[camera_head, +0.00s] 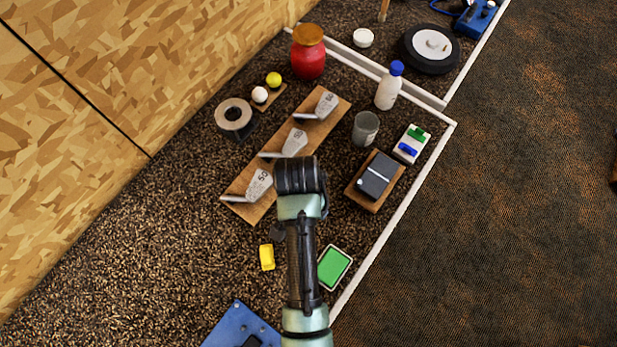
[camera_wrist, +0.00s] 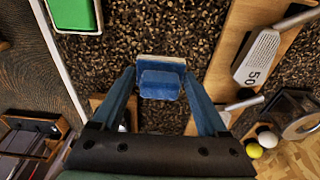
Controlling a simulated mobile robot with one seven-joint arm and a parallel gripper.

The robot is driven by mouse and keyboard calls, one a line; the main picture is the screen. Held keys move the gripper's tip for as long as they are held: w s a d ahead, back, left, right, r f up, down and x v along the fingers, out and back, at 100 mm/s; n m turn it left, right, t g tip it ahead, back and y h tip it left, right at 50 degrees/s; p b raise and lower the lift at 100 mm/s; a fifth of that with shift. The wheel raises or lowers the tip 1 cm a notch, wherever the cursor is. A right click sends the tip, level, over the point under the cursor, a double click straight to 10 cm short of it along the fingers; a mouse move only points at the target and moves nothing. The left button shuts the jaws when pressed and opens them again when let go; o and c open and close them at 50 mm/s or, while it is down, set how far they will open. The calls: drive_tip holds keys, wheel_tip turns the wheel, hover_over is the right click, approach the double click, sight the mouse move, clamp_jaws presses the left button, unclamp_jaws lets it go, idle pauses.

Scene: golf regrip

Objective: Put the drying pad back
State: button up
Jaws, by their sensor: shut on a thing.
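In the wrist view, my gripper (camera_wrist: 160,76) is shut on a small blue block with a pale, beige edge (camera_wrist: 161,66), which looks like the drying pad. The block sits between the two blue fingers, over the dark speckled surface. Parts of a wooden piece (camera_wrist: 102,103) show under and beside the fingers; most of it is hidden. In the head view, my arm and wrist cover the gripper and the block.
A board with several club heads (camera_head: 318,132) lies left of my wrist. A green-topped tray (camera_head: 335,267) and a yellow piece (camera_head: 267,257) lie nearer. A dark box on a wooden base (camera_head: 377,177), a grey cup (camera_head: 365,128) and a white bottle (camera_head: 387,92) stand to the right.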

drive_tip(key=shift+f, duration=1.75)
drive_tip(key=o, duration=1.3)
drive_tip(key=shift+w+f, duration=0.1)
drive_tip(key=shift+c, duration=0.2)
wheel_tip(320, 180, up, 12)
drive_tip(key=s+a, duration=0.1)
drive_tip(key=w+a+r+n+t, duration=0.15)
drive_tip(key=w+r+t, duration=0.55)
drive_tip(key=w+r, duration=0.7)
drive_tip(key=w+d+r+n+t, duration=0.1)
drive_tip(key=w+r+t, duration=0.15)
drive_tip(key=r, duration=0.65)
drive_tip(key=w+r+n+t, duration=0.1)
drive_tip(key=r+t, duration=0.3)
drive_tip(key=r, duration=0.4)
wheel_tip(320, 180, up, 16)
drive_tip(key=s+d+n+t, duration=0.1)
drive_tip(key=s+t, duration=0.1)
drive_tip(key=t, duration=0.4)
drive_tip(key=s+r+n+t, duration=0.1)
drive_tip(key=s+r+t, duration=0.2)
drive_tip(key=s+r, duration=0.2)
drive_tip(key=s+r+n+t, duration=0.1)
drive_tip(key=s+r+t, duration=0.2)
drive_tip(key=r, duration=0.8)
drive_tip(key=s, duration=0.2)
drive_tip(key=shift+s+d+r+n+t+b, duration=0.25)
drive_tip(key=shift+s+d+n+t+b, duration=0.05)
drive_tip(key=shift+d+n+t+b, duration=0.05)
